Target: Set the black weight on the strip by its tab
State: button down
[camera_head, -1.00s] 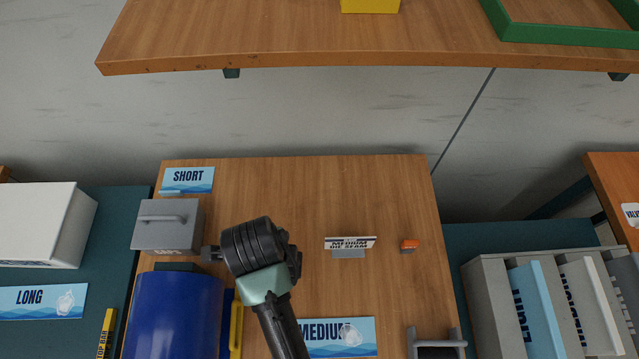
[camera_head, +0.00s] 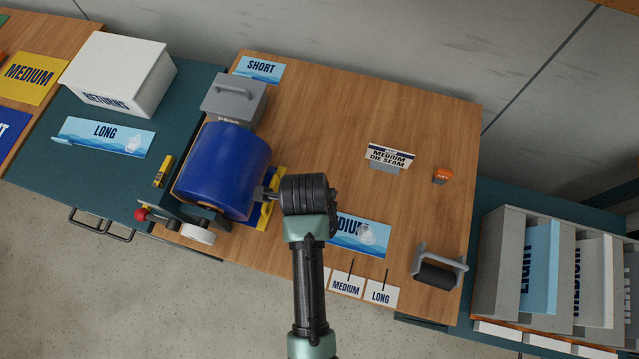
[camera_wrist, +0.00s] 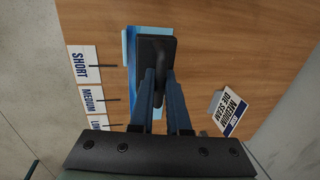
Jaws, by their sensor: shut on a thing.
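The black weight (camera_wrist: 144,50) shows in the wrist view as a dark block with an upright tab on top. My gripper (camera_wrist: 161,78) is shut on the tab, its fingers on either side. Under the weight lies a blue piece with a light blue edge (camera_wrist: 129,50); I cannot tell if this is the strip or the card, or whether the weight touches it. In the head view my wrist hides the fingers and weight, in front of the left end of the blue MEDIUM card (camera_head: 366,236).
A blue roll (camera_head: 222,170) and a grey lidded box (camera_head: 233,103) stand left. A MEDIUM DIE SEAM sign (camera_head: 389,157), an orange block (camera_head: 442,175) and a grey-handled black roller (camera_head: 438,273) stand right. The bench's upper middle is clear.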

jog(key=shift+f, duration=2.6)
jog(key=shift+f, duration=0.1)
jog(key=c, duration=1.3)
grip_release()
jog(key=shift+f, duration=0.15)
jog(key=shift+c, duration=0.2)
jog(key=o, duration=0.4)
jog(key=shift+s, duration=0.1)
jog(key=shift+o, duration=0.2)
